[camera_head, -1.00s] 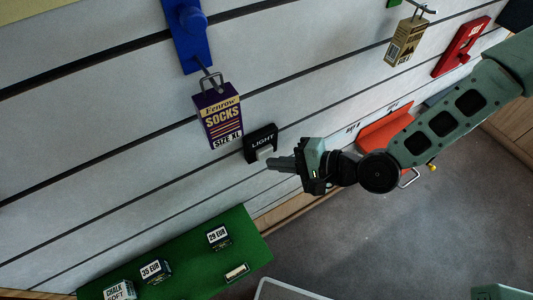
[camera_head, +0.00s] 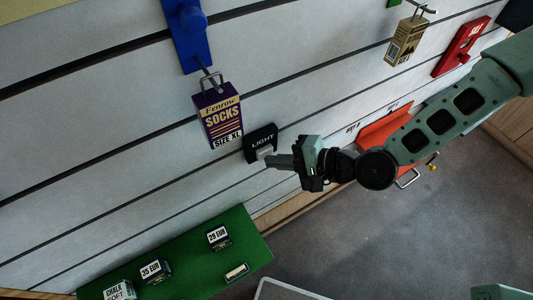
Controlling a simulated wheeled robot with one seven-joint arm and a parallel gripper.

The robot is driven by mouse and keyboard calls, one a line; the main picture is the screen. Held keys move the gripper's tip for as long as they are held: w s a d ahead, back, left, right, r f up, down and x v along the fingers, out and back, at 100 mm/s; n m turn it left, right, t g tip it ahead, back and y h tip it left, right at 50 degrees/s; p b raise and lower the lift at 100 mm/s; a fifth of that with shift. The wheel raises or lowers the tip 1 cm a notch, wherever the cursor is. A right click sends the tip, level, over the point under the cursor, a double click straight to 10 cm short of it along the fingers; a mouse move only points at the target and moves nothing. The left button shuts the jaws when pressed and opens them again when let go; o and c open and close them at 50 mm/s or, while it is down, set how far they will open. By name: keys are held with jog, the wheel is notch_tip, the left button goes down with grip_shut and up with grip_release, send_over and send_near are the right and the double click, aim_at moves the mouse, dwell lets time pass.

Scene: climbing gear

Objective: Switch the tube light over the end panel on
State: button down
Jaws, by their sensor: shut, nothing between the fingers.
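The light switch (camera_head: 261,141) is a small black plate marked LIGHT on the white slatted panel (camera_head: 110,150), with a pale rocker (camera_head: 264,152) at its lower part. My gripper (camera_head: 270,161) is shut and empty. Its fingertips are at the rocker, touching it or very close; I cannot tell which. The fingers hide part of the rocker. The tube light itself is not in view.
A purple socks packet (camera_head: 219,116) hangs from a blue hook plate (camera_head: 187,35) just left of the switch. A green shelf (camera_head: 190,256) with small boxes is below. An orange shelf (camera_head: 384,126) and a red holder (camera_head: 461,46) are to the right.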

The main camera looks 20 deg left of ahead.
jog(key=shift+w+a, duration=0.15)
jog(key=shift+w, duration=0.05)
dwell(0.5)
jog(key=shift+s+d, duration=0.4)
jog(key=shift+d, duration=0.05)
jog(key=s+d, duration=0.4)
jog(key=shift+d, duration=0.3)
dwell(0.4)
dwell(0.4)
